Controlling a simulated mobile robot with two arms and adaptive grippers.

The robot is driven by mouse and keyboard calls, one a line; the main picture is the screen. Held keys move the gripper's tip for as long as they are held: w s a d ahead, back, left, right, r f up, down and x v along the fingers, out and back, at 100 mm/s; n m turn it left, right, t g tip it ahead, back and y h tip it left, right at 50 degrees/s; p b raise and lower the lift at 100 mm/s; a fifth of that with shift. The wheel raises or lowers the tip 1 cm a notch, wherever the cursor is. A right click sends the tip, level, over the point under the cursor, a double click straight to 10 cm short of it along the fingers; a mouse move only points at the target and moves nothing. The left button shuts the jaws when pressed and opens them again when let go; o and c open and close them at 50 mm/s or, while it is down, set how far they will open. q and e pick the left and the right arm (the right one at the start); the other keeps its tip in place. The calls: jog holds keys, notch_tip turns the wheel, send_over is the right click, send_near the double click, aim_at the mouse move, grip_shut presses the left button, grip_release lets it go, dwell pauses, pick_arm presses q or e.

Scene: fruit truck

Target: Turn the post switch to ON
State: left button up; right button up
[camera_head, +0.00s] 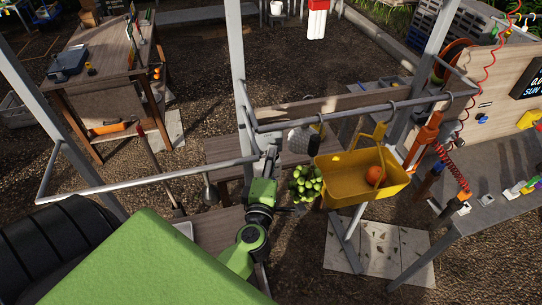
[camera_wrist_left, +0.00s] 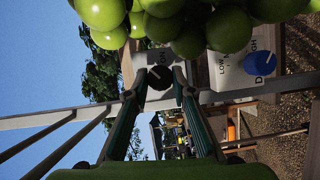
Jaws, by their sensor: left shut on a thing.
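The post switch is a dark round knob (camera_wrist_left: 160,77) on a pale plate in the left wrist view. Lettering that reads like "ON" is beside it, and a light mark on the knob points diagonally; I cannot tell its exact setting. My left gripper (camera_wrist_left: 158,88) has a finger on each side of the knob and is shut on it. In the head view my left gripper (camera_head: 270,158) reaches up against the grey post (camera_head: 238,60), and the switch itself is hidden there. My right gripper is not in view.
Green grapes (camera_head: 305,183) hang just right of my left gripper and fill the top of the wrist view. A blue knob (camera_wrist_left: 260,63) on another plate is nearby. A yellow basket (camera_head: 345,195) with an orange fruit (camera_head: 375,175) hangs from the metal rail (camera_head: 360,112).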

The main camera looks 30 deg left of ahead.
pick_arm(q)
jog(key=shift+w+d+r+m+g, duration=0.1)
jog(key=shift+m+g, duration=0.75)
jog(key=shift+m, duration=0.7)
jog(key=shift+r+m+g, duration=0.1)
jog(key=shift+m+g, duration=0.75)
jog(key=shift+m, duration=0.7)
jog(key=o, duration=1.1)
jog(key=v, duration=1.2)
jog(key=shift+w+d, duration=0.1)
jog(key=shift+d, duration=0.05)
